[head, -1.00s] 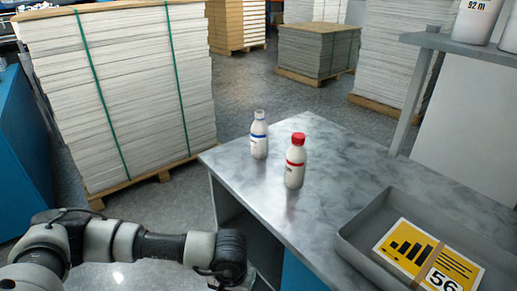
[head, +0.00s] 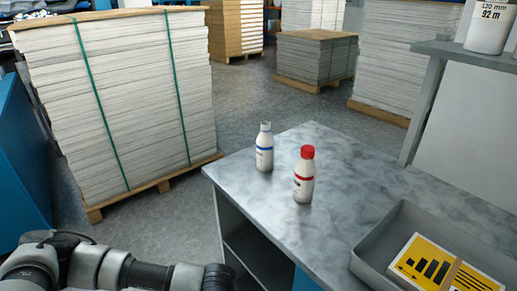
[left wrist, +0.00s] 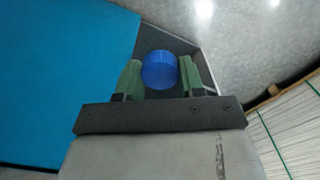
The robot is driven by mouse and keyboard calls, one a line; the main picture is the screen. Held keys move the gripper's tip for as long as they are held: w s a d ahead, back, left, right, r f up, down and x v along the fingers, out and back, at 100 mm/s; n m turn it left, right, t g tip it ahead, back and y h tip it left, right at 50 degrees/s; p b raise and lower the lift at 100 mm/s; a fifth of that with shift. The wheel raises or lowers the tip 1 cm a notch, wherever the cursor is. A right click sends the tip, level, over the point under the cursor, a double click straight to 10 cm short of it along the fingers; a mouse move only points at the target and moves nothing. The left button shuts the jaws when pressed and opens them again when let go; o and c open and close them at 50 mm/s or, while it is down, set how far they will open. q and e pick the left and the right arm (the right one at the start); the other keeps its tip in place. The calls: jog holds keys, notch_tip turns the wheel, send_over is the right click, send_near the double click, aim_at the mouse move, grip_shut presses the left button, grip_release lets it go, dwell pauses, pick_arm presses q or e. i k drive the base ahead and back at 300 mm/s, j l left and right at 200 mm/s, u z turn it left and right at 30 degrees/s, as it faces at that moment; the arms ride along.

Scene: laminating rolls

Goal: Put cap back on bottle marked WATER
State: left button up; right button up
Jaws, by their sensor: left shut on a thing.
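A white bottle with a blue band (head: 264,148) stands upright and uncapped near the far left corner of the worktop. A second white bottle, with a red cap and red band (head: 304,175), stands upright to its right and nearer. The lettering on both is too small to read. In the left wrist view my left gripper (left wrist: 160,72) is shut on a blue cap (left wrist: 160,70), held between its two green fingers. In the head view my left arm reaches in low at the left, and its gripper is out of frame. My right gripper is not in view.
The grey marbled worktop (head: 350,160) is clear around the bottles. A strapped paper stack (head: 120,100) stands beyond my left arm.

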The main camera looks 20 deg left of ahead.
aim_at(265, 141)
jog(key=i+j, duration=0.15)
jog(key=j, duration=0.3)
jog(key=i+j, duration=0.2)
jog(key=j, duration=0.25)
jog(key=i+j, duration=0.15)
jog(key=j, duration=0.3)
jog(key=i+j, duration=0.15)
jog(key=j, duration=0.3)
jog(key=i+j, duration=0.2)
jog(key=j, duration=0.25)
jog(key=i+j, duration=0.15)
jog(key=j, duration=0.3)
jog(key=i+j, duration=0.15)
jog(key=j, duration=0.3)
jog(key=i+j, duration=0.2)
jog(key=j, duration=0.3)
jog(key=z, duration=1.6)
